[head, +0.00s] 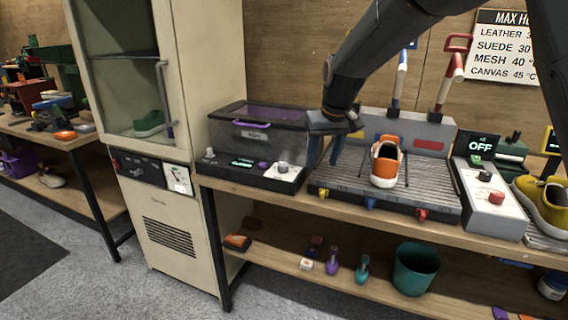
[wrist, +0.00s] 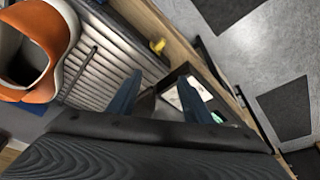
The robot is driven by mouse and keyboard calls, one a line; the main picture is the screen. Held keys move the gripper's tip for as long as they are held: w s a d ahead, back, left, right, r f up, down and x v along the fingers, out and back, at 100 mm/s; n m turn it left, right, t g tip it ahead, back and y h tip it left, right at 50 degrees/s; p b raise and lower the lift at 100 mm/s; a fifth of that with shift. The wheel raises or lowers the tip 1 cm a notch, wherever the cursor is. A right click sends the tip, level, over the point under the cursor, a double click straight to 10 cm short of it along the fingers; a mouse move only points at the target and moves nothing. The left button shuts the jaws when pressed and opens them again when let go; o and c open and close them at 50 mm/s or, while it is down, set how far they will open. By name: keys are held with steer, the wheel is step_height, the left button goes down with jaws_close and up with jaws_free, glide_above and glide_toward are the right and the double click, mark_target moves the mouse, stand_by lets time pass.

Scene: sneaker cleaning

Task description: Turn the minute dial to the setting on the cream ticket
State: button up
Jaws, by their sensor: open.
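A dark box with a clear purple-tinted lid (head: 262,115) stands on the bench. On its front are a lit display (head: 243,162), a purple button (head: 262,166) and a grey knob (head: 283,167) on a white panel. I cannot tell for sure that this knob is the minute dial. My gripper (head: 322,164) is open and empty, right of the knob and apart from it, beside the slatted rack. In the wrist view the gripper (wrist: 160,82) points towards a white panel (wrist: 201,90) just beyond the right finger. I cannot identify a cream ticket.
An orange and white sneaker (head: 385,164) stands on the slatted rack (head: 340,184), right of my gripper. Further right is a control box with an OFF display (head: 482,147) and knobs, beside a yellow shoe (head: 545,200). A cream cabinet (head: 170,226) stands left of the bench.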

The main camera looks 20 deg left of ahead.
steer(key=n, duration=0.2)
glide_toward(283, 163)
steer(key=d+f, duration=0.1)
steer(key=d, duration=0.1)
steer(key=a, duration=0.1)
steer(key=shift+t+y, duration=0.3)
steer(key=shift+y, duration=0.2)
steer(key=x, duration=0.5)
steer(key=p+x, duration=0.1)
steer(key=x, duration=0.1)
steer(key=shift+s+a+f, duration=0.15)
steer(key=shift+s+f, duration=0.05)
steer(key=shift+f, duration=0.1)
steer(key=shift+c, duration=0.3)
steer(key=c, duration=1)
